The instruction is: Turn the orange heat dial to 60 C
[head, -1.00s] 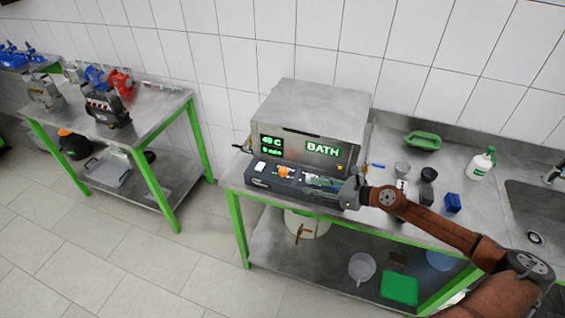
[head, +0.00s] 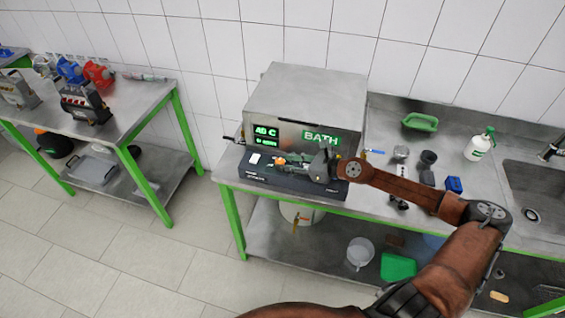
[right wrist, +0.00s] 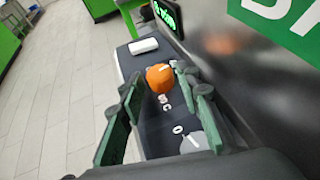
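The orange heat dial (head: 280,161) is on the dark front panel of the bath unit (head: 312,95). It also shows in the right wrist view (right wrist: 159,78), with a white mark on its top. My right gripper (head: 292,163) reaches in from the right, low over the panel. In the right wrist view its two green-padded fingers (right wrist: 157,78) are apart, with the dial between their tips; I cannot tell whether they touch it. The green display (head: 266,136) is blurred, its upper line ending in C. A grey knob (right wrist: 190,143) lies nearer the wrist. My left gripper is not in view.
The bath unit's body rises close behind the panel. A white block (right wrist: 143,46) sits on the panel beyond the dial.

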